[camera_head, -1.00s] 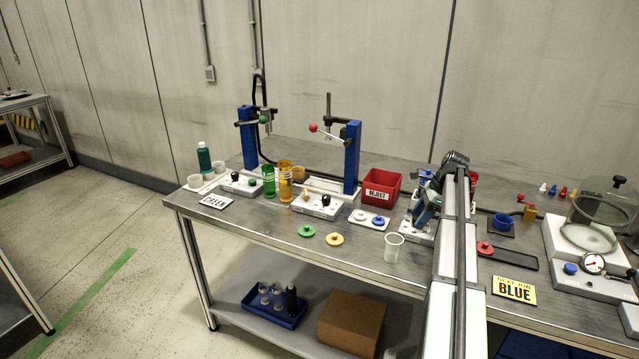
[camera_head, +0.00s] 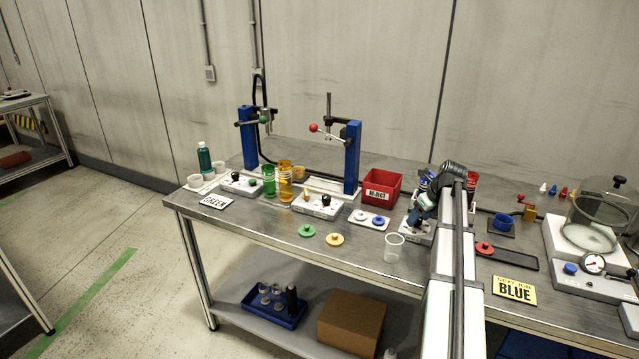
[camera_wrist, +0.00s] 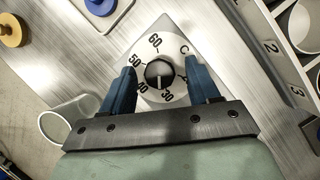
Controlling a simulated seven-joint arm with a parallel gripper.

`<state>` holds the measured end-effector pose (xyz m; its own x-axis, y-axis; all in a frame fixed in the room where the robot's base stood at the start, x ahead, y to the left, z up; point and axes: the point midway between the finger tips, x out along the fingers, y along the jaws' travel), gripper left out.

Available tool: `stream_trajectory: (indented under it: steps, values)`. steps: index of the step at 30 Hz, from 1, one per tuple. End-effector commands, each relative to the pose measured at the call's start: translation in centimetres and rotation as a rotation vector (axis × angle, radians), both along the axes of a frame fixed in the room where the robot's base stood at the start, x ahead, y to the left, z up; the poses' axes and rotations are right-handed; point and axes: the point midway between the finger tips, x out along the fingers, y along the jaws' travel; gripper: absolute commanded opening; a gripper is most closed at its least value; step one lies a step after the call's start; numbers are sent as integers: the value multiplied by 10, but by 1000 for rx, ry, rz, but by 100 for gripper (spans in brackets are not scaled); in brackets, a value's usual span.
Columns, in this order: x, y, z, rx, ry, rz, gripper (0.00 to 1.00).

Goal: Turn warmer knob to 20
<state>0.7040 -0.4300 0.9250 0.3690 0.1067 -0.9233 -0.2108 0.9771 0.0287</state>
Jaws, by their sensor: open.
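The warmer knob (camera_wrist: 159,74) is a round black knob on a white dial plate (camera_wrist: 160,48) in the wrist view. The dial carries 30, 40, 50, 60 and a C; the 20 is hard to make out beside the right finger. A pale mark on the knob points down the picture, close to the 30. My gripper (camera_wrist: 160,76) is open, with one blue finger on each side of the knob; a gap shows on both sides. In the head view my gripper (camera_head: 420,208) is low over the white warmer base and hides the knob.
A clear cup (camera_head: 394,248) stands left of my gripper; it also shows in the wrist view (camera_wrist: 60,122). A numbered rack (camera_wrist: 272,48) lies close on the right. The red reject bin (camera_head: 381,186) and a pad with two discs (camera_head: 368,220) are to the left.

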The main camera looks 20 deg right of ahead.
Motion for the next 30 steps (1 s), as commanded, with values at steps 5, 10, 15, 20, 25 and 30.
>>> stream_trajectory:
  steps: [5,10,15,20,25,30]
  values:
    - [-5,-1,14,-1,-3,-85,61]
    - [-16,-3,39,-1,-1,-83,61]
    - [-26,-5,64,-1,-1,-82,61]
    - [-36,-7,88,-1,-1,-82,61]
    - [-46,-9,113,-1,-1,-81,61]
    - [-44,-3,127,-1,-13,-53,61]
